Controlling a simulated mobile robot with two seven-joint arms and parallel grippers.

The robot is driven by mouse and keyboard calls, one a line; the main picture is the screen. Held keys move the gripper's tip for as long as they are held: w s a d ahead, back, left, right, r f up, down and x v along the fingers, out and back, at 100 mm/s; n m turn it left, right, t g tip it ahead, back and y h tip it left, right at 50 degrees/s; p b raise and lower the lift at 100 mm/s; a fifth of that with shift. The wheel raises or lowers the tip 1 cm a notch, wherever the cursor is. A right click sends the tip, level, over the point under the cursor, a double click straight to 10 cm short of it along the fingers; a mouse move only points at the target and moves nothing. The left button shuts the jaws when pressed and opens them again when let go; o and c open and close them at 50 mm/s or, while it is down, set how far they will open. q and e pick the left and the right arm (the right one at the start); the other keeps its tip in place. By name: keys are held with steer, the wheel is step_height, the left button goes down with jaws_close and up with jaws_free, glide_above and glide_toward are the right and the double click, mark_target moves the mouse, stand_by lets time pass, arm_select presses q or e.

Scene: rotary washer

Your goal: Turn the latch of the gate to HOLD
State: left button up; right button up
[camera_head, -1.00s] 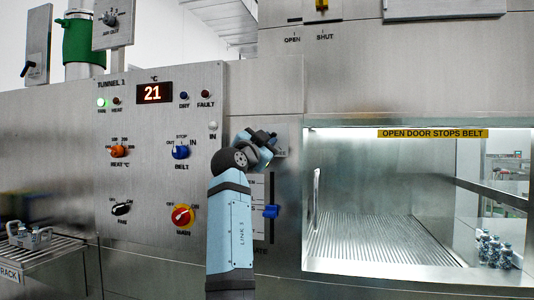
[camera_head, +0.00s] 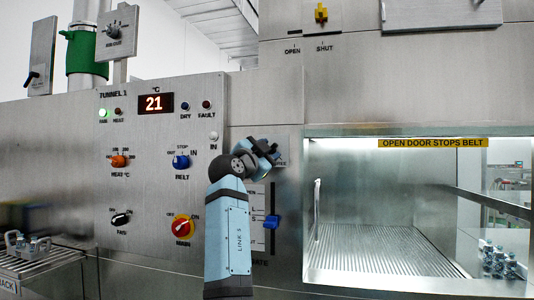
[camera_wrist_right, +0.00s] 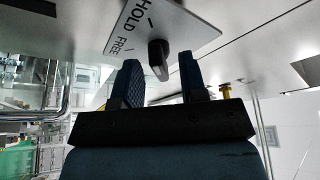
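The latch of the gate is a black knob (camera_wrist_right: 158,58) on a light metal plate (camera_wrist_right: 185,28) marked HOLD and FREE, seen in the right wrist view. The pointing direction of the knob is hard to tell. My right gripper (camera_wrist_right: 158,72) is open, with one finger on each side of the knob and a gap to each. In the head view my right gripper (camera_head: 268,150) is in front of the latch plate (camera_head: 281,140) and hides the knob; only part of the FREE label shows. My left gripper is not in view.
Left of my right arm is a control panel (camera_head: 150,200) with several knobs and a display reading 21. A blue slider (camera_head: 271,222) sits just below the latch plate. The tunnel opening (camera_head: 375,235) is at the right. A roller shelf (camera_head: 50,262) stands at the lower left.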

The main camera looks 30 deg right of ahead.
arm_select(q)
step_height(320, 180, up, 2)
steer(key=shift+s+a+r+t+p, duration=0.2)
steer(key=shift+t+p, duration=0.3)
steer(key=shift+p, duration=0.4)
arm_select(e)
steer(key=v, duration=1.4)
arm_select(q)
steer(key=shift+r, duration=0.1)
